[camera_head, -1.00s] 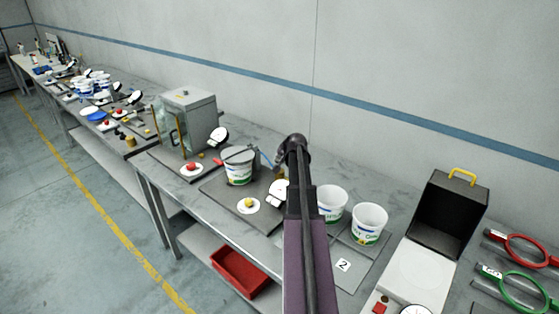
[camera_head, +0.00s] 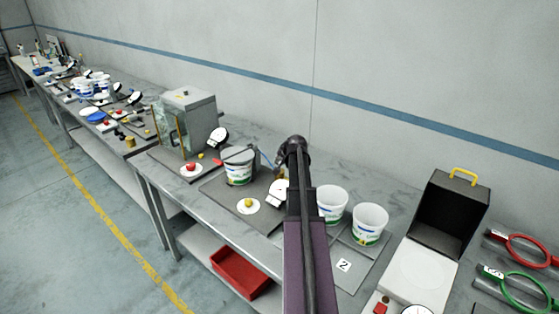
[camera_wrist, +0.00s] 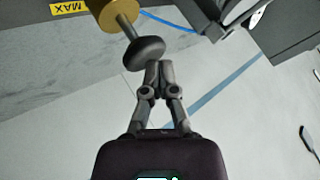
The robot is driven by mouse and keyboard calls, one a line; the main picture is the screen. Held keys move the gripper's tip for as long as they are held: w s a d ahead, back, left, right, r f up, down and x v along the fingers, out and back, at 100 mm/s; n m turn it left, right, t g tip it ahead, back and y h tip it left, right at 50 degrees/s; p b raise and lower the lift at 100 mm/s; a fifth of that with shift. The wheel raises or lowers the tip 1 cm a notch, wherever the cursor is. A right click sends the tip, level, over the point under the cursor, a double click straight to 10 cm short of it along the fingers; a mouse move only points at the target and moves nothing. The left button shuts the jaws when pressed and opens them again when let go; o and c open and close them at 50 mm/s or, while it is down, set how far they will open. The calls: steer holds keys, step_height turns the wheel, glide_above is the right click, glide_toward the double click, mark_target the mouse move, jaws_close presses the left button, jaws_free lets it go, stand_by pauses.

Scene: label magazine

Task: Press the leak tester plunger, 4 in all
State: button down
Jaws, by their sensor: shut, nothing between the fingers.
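The plunger shows in the wrist view as a dark rounded knob (camera_wrist: 145,53) on a thin metal rod that enters a brass collar (camera_wrist: 117,15). A yellow MAX label (camera_wrist: 69,8) is beside the collar. My gripper (camera_wrist: 158,66) is shut and empty, its fingertips close together right beside the knob. I cannot tell whether they touch it. In the head view, my arm hides the gripper and most of the plunger. A leak tester base (camera_head: 215,190) carries a white tub (camera_head: 239,174), a yellow button on a white disc (camera_head: 248,204) and a white dial (camera_head: 279,194).
Two white tubs (camera_head: 332,206) (camera_head: 369,225) stand right of my arm on a mat marked 2. A black lidded device (camera_head: 451,216) is further right. A glass-doored cabinet (camera_head: 188,122) stands left. A red bin (camera_head: 241,273) is on the shelf below.

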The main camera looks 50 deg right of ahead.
steer(key=shift+f+b, duration=1.15)
steer(key=shift+f, duration=0.05)
stand_by(1.6)
steer(key=shift+r, duration=0.1)
steer(key=shift+r+p, duration=2.2)
steer(key=shift+p, duration=0.1)
steer(key=shift+r, duration=0.1)
steer(key=shift+r+p, duration=2.45)
steer(key=shift+p, duration=0.05)
